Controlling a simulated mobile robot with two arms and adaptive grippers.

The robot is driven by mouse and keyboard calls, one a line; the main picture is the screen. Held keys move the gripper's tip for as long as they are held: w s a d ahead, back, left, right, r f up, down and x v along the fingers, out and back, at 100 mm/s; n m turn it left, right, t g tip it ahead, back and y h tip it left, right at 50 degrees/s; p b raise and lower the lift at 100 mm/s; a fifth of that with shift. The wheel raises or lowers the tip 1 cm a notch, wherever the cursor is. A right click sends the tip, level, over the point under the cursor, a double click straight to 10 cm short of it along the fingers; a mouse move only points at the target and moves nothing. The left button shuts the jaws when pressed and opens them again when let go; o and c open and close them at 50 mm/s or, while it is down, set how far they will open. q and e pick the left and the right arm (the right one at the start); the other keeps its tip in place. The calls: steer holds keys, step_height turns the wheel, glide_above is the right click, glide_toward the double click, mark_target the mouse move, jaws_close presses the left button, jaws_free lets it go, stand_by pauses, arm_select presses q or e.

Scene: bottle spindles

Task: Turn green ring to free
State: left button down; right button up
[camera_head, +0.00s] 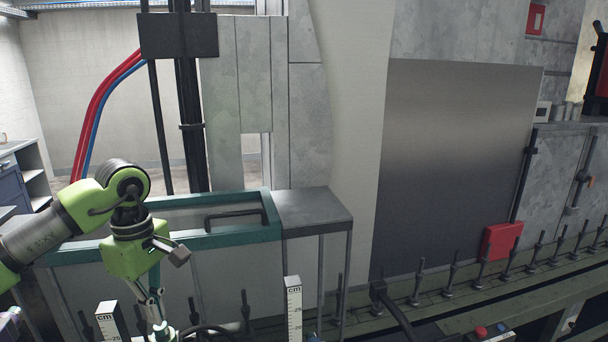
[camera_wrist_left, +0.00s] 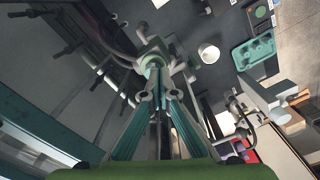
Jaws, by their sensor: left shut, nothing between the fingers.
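In the left wrist view a green ring (camera_wrist_left: 152,66) sits around a grey metal fitting with several arms. My left gripper (camera_wrist_left: 158,88) is shut and empty, with its fingertips right at the ring's near side. I cannot tell whether they touch it. In the head view my left gripper (camera_head: 160,328) points down at the lower left, near the row of spindles. The ring is not clearly visible there, hidden by the gripper or out of the frame. My right gripper is not in view.
Two white cm scales (camera_head: 293,310) stand near the gripper in the head view. Upright spindles (camera_head: 451,272) line a rail to the right, beside a red plate (camera_head: 502,241). A green-framed guard (camera_head: 215,238) stands behind my arm. The wrist view shows a white cup (camera_wrist_left: 209,54) and a green tray (camera_wrist_left: 254,52).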

mark_target(172, 333)
arm_select(q)
step_height(172, 333, down, 7)
steer(key=s+m+b, duration=0.2)
steer(key=m+b, duration=0.3)
steer(key=shift+d+r+m, duration=0.15)
steer(key=shift+m, duration=0.25)
steer(key=shift+w+a, duration=0.25)
steer(key=shift+w, duration=0.3)
stand_by(1.1)
steer(key=shift+w+d, duration=0.1)
steer(key=shift+d, duration=0.15)
steer(key=shift+w+d, duration=0.2)
steer(key=shift+d, duration=0.05)
steer(key=shift+w+d, duration=0.3)
steer(key=shift+w, duration=0.2)
stand_by(0.4)
steer(key=shift+d, duration=0.15)
